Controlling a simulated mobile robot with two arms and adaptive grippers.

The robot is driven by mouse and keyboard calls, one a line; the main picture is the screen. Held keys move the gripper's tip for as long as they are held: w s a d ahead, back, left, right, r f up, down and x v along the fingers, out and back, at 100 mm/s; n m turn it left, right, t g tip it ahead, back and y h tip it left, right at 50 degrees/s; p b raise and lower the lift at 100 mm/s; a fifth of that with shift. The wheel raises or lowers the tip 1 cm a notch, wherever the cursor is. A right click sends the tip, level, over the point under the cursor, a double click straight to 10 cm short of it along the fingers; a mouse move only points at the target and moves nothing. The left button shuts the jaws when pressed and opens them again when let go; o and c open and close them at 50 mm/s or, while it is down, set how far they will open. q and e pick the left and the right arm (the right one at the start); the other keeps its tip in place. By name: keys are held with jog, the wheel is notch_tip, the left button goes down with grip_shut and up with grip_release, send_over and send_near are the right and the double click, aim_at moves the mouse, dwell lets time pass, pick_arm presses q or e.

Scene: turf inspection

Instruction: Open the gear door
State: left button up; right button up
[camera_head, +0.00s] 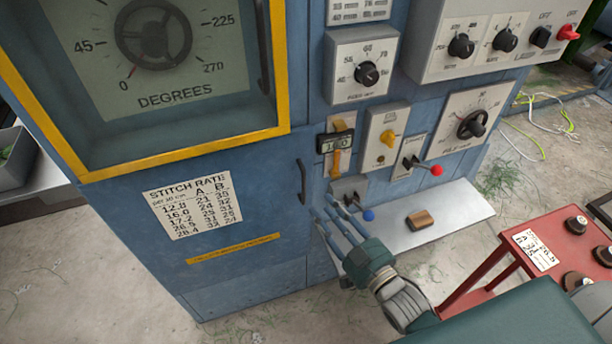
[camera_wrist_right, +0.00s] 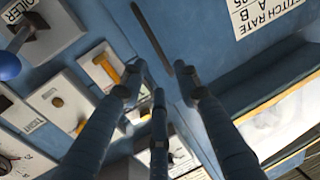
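The blue lower door (camera_head: 235,270) of the machine cabinet carries a "STITCH RATE" chart (camera_head: 194,205) and looks shut. I take it to be the gear door; no label confirms this. Its dark upright handle (camera_head: 302,182) is near its right edge; in the right wrist view the handle (camera_wrist_right: 151,34) is a slanted dark bar. My right gripper (camera_head: 325,207) has its three fingers spread and empty, with the tips just right of the handle's lower end. The wrist view shows the tips (camera_wrist_right: 160,76) near one handle end; contact cannot be told. My left gripper is not in view.
Above is a yellow-framed dial window (camera_head: 160,150). Right of the door are a blue-knobbed lever (camera_head: 369,215), a red-knobbed lever (camera_head: 436,170) and a yellow switch (camera_head: 388,140). A sloping shelf (camera_head: 455,208) juts out below. A red stand (camera_head: 478,285) is at right. Floor before the door looks clear.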

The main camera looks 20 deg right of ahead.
jog(key=p+x, duration=0.1)
jog(key=x, duration=0.9)
jog(key=shift+w+p, duration=0.2)
jog(key=shift+p, duration=0.15)
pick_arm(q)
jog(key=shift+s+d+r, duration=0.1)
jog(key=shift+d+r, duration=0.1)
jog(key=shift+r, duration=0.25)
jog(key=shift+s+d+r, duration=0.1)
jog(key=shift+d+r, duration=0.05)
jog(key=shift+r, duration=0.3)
pick_arm(e)
jog(key=shift+w, duration=0.1)
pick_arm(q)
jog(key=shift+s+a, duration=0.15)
pick_arm(e)
grip_shut()
